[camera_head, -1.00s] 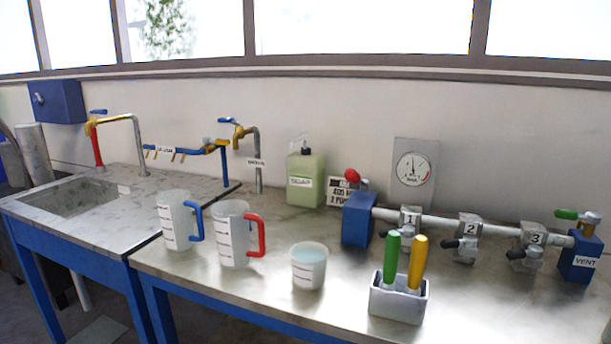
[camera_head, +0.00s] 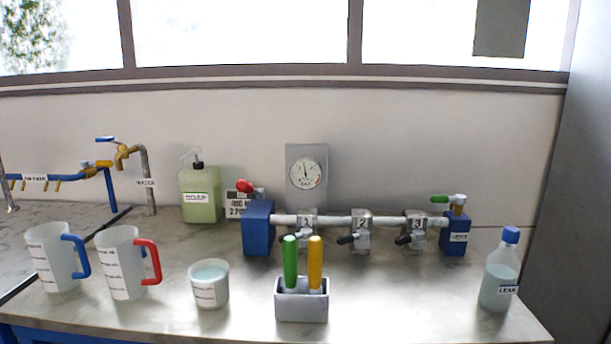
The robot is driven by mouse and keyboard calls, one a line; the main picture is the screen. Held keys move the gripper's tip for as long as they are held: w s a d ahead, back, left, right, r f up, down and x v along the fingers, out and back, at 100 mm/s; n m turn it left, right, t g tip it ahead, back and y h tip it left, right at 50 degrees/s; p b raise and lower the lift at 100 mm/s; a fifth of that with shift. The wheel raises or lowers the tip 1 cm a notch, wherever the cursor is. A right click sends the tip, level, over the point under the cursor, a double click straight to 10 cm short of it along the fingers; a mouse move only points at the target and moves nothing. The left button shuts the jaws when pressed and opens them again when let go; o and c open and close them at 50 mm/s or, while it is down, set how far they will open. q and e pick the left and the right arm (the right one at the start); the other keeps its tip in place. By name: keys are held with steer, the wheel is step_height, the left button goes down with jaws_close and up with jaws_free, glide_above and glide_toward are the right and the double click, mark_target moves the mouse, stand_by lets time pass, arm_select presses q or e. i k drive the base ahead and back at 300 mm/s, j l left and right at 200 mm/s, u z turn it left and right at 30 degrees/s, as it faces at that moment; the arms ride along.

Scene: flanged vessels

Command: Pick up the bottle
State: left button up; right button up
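A clear bottle (camera_head: 499,278) with a blue cap and a label reading "LEAK" stands upright at the right end of the metal bench. It holds pale liquid. A green squared bottle (camera_head: 200,194) with a dark pump top stands at the back, against the wall, left of the gauge. Neither of my grippers shows in the head view.
A pipe manifold (camera_head: 335,220) with numbered valves runs along the back. In front stand a holder (camera_head: 302,306) with green and yellow handles, a beaker (camera_head: 209,285), a red-handled jug (camera_head: 121,263) and a blue-handled jug (camera_head: 50,258). Bench between holder and clear bottle is free.

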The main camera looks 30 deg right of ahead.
mark_target(498, 284)
steer(key=z, duration=2.15)
